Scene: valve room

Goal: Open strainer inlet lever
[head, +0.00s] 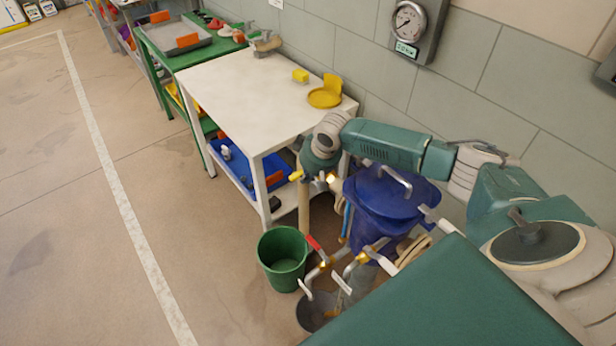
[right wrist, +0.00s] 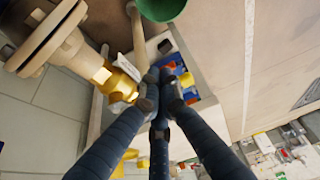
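In the head view my right arm reaches in from the right, and its wrist hangs over a brass valve fitting (head: 332,178) beside the white table. A small yellow handle (head: 296,175) shows just left of the wrist. In the right wrist view my right gripper (right wrist: 158,85) has its dark fingers drawn together at the tips, with nothing visible between them. The brass valve body (right wrist: 122,80) is close to the left of the fingertips, next to a pale flange (right wrist: 50,38). I cannot tell which lever is the strainer inlet lever. My left gripper is not in view.
Lower pipes carry a red-handled lever (head: 314,243) and brass valves (head: 363,258). A blue bin (head: 385,205) stands behind them and a green bucket (head: 283,262) to their left. The white table (head: 240,85) holds yellow items. Floor at left is clear.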

